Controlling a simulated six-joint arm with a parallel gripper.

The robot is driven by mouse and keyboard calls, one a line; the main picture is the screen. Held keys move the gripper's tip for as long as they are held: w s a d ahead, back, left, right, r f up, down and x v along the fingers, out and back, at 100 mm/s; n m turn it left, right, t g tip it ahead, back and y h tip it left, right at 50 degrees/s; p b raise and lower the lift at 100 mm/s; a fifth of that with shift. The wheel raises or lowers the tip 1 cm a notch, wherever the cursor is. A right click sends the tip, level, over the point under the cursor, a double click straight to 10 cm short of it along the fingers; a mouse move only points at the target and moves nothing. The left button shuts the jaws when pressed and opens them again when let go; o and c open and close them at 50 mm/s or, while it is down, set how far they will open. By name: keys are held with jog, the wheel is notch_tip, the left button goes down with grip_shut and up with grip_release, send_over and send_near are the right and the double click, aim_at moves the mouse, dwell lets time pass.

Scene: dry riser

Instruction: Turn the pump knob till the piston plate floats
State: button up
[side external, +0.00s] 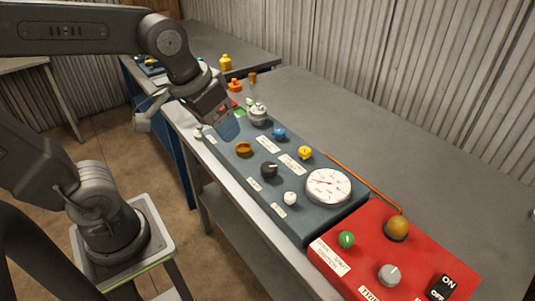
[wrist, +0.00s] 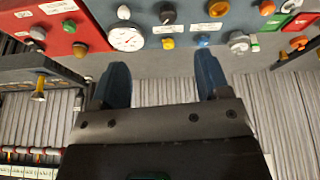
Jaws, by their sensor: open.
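My gripper (side external: 228,124) hangs over the far left end of a blue-grey panel (side external: 232,187) in the side view. In the wrist view its two blue fingers (wrist: 160,62) are spread apart with nothing between them. The panel carries a black knob (side external: 269,170), a white knob (side external: 290,198), a yellow knob (side external: 305,153), a blue knob (side external: 279,133) and a brown ring-shaped part (side external: 243,149). A round white gauge (side external: 329,187) sits at its right end. The small labels are too blurred to read, so I cannot tell which is the pump knob. I cannot make out a piston plate.
A red box (side external: 425,250) with a green knob (side external: 346,240), grey knob (side external: 389,274), amber dome (side external: 397,228) and ON/OFF switch (side external: 443,288) adjoins the panel. A metal fitting (side external: 258,114) stands near my gripper. The grey bench (side external: 430,160) behind is mostly clear.

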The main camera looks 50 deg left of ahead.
jog(key=w+f+n+g, duration=0.2)
jog(key=w+g, duration=0.1)
jog(key=w, duration=0.5)
jog(key=n+g, duration=0.1)
jog(key=n, duration=0.1)
send_near(269, 166)
notch_tip(269, 166, down, 10)
jog(key=shift+w+r, duration=0.1)
jog(key=shift+w, duration=0.05)
jog(key=shift+c, duration=0.4)
jog(key=c, duration=0.9)
jog(key=shift+o, duration=0.2)
jog(key=shift+m, duration=1.4)
jog(key=o, duration=0.9)
jog(key=shift+o, duration=0.2)
jog(key=shift+r, duration=0.15)
